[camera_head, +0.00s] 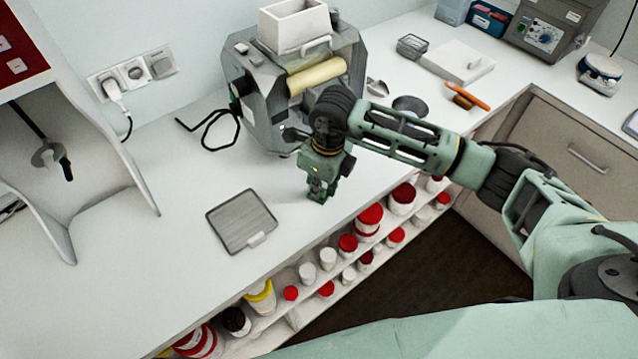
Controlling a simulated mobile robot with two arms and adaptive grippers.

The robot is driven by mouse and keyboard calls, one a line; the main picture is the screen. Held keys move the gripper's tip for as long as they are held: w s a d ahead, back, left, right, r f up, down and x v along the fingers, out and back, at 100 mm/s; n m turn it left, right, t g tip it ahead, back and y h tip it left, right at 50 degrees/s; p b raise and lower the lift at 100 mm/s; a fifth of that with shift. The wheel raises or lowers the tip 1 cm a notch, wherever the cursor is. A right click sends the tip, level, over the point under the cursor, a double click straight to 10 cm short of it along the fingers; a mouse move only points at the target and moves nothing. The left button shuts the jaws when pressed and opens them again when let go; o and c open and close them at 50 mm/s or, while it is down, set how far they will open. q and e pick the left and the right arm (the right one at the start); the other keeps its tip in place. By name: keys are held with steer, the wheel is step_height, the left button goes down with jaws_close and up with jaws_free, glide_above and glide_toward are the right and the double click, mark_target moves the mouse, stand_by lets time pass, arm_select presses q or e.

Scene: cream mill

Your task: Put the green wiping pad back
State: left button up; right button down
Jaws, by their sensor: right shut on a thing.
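My right gripper (320,195) points down close above the white counter, in front of the grey mill. It is shut on a small dark green thing that looks like the green wiping pad; its outline is hard to tell from the green fingers. No other green pad shows on the counter. The mill (268,110) stands at the back with a white hopper (293,25) on top and a cream roller (317,76) across its front. My left gripper is not in view.
A grey mesh tray (241,222) lies on the white counter (150,270) left of the gripper. Red- and white-lidded jars (369,219) stand on shelves below the front edge. An orange-handled tool (468,95) and a white board (457,61) lie at the right back.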

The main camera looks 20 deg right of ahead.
mark_target(324, 190)
steer(key=shift+f, duration=0.15)
steer(key=c, duration=1.8)
jaws_free()
steer(key=shift+r, duration=0.6)
steer(key=shift+s+d+r+b, duration=0.2)
steer(key=shift+r+b, duration=0.3)
steer(key=shift+r, duration=1.35)
steer(key=shift+s+d+r+b, duration=0.15)
steer(key=shift+r+b, duration=0.35)
steer(key=shift+r, duration=1.35)
steer(key=shift+s+d+r+b, duration=0.2)
steer(key=shift+r+b, duration=0.3)
steer(key=shift+r, duration=1.35)
